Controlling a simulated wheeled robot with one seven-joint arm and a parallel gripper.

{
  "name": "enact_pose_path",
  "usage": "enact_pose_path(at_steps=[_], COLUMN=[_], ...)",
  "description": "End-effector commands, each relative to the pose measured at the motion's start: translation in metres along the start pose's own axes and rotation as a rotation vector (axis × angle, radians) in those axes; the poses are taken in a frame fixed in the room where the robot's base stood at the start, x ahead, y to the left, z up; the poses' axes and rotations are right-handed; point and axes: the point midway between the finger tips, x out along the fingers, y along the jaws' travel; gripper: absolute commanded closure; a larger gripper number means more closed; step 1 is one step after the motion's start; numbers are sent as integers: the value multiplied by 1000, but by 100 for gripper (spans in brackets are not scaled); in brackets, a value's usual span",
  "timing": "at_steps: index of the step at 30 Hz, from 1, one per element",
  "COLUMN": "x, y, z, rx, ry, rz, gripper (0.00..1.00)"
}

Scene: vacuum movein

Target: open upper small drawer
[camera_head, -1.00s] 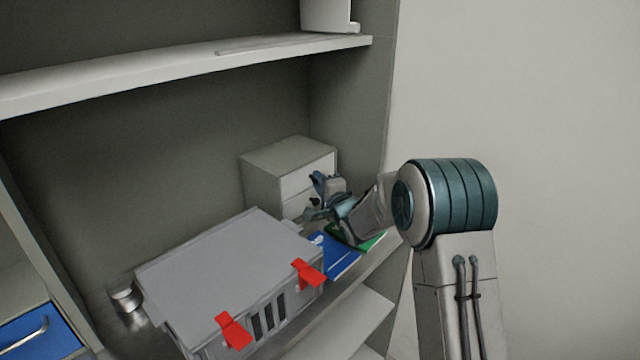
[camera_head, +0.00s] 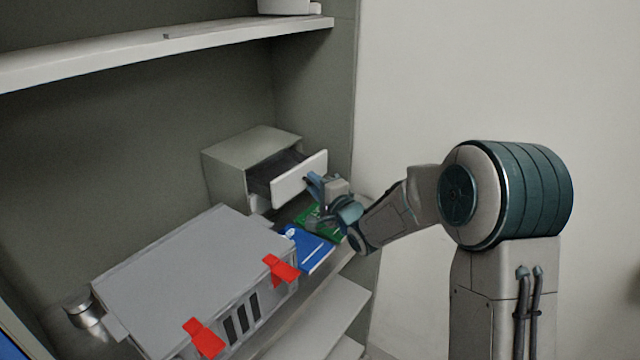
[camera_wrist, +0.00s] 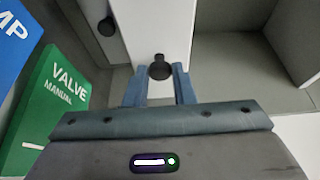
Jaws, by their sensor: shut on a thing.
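The small two-drawer cabinet (camera_head: 222,175) stands on the shelf at the back. Its upper drawer (camera_head: 302,178) is pulled well out, and its dark inside shows. My gripper (camera_head: 318,186) is at the drawer's front. In the wrist view my gripper (camera_wrist: 160,84) has its two blue fingers either side of the dark round knob (camera_wrist: 160,67) on the white drawer front (camera_wrist: 150,28), shut on it. The lower drawer's dark knob (camera_wrist: 106,27) also shows in the wrist view, to the left. In the head view my fingers hide the upper knob.
A green valve manual (camera_wrist: 58,112) and a blue book (camera_head: 308,250) lie on the shelf below my gripper. A large grey case (camera_head: 190,270) with red latches fills the shelf's front left. A shelf board (camera_head: 150,58) runs above, and the cabinet wall is at right.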

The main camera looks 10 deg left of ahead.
Motion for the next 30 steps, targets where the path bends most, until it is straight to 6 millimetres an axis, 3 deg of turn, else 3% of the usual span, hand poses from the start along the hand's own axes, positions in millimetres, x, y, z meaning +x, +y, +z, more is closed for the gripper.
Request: enact_pose_path(at_steps=[4,5,6,7,19,23,30], x=[0,0,0,0,-9,-29,-82], y=[0,0,0,0,0,0,0], z=[0,0,-1,-1,-2,-3,-2], rx=[0,0,0,0,-1,-1,-1], ry=[1,1,1,1,3,5,5], rz=[0,0,0,0,-1,1,1], gripper=[100,69,58,56,56,56,56])
